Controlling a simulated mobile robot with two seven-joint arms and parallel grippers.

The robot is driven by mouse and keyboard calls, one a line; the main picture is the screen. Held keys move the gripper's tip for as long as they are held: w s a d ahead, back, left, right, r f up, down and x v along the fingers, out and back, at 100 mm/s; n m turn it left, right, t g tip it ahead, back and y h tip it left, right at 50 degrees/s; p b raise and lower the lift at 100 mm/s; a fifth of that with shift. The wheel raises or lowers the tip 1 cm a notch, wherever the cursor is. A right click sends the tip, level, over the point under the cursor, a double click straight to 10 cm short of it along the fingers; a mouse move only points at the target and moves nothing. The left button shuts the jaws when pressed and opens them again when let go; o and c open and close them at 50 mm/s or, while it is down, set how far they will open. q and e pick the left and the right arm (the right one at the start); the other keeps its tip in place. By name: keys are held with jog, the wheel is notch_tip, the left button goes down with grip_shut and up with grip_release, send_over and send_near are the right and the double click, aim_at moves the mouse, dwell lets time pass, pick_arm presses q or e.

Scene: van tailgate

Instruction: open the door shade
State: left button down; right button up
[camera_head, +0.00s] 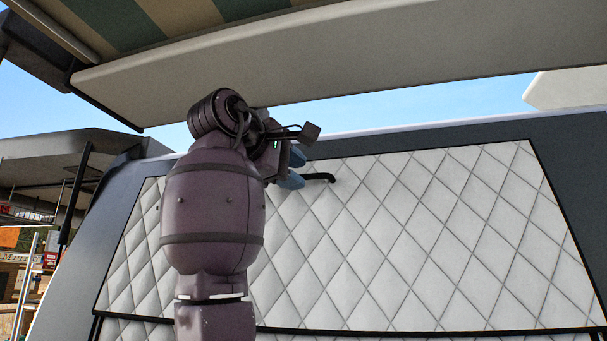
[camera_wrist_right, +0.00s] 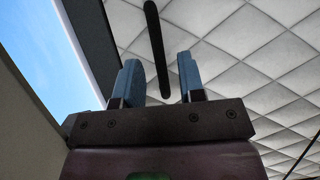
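The door shade (camera_head: 430,240) is a white quilted panel with a dark border, and it covers most of the head view. It also fills the right of the right wrist view (camera_wrist_right: 250,50). A short black handle (camera_head: 321,177) sticks out near its upper edge. In the right wrist view the handle (camera_wrist_right: 155,42) runs down from the top, and its end lies in line with the gap between my fingers. My right gripper (camera_head: 294,168) has two blue fingertips, spread apart beside the handle. In the right wrist view the fingers (camera_wrist_right: 161,80) are open, with no visible grip. My left gripper is out of view.
A pale overhanging panel (camera_head: 330,60) with a striped awning (camera_head: 130,25) hangs close above my right arm. A dark frame (camera_head: 575,150) surrounds the shade. A stall with shelves (camera_head: 35,215) stands at the far left. Sky shows between panel and frame.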

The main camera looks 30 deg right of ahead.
jog(key=shift+x, duration=1.55)
grip_shut()
